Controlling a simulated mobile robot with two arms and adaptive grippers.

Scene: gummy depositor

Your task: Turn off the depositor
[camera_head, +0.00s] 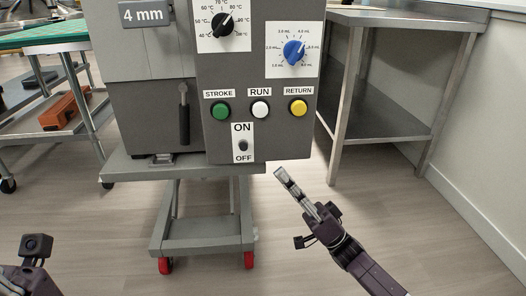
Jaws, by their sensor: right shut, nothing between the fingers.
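The depositor (287,120) is a grey machine on a wheeled cart. Its ON/OFF switch (243,146) is a small dark toggle on a white plate low on the front panel, with ON above and OFF below; its position is too small to tell. My right gripper (281,174) is shut and empty, to the right of and slightly below the switch, apart from the plate in the picture. My left arm (30,265) shows only in part at the lower left; its fingers are out of view.
Above the switch are green STROKE (221,111), white RUN (260,109) and yellow RETURN (298,108) buttons, a black temperature knob (222,26) and a blue volume knob (294,52). A black lever (184,115) hangs left of the panel. A steel table (400,19) stands right.

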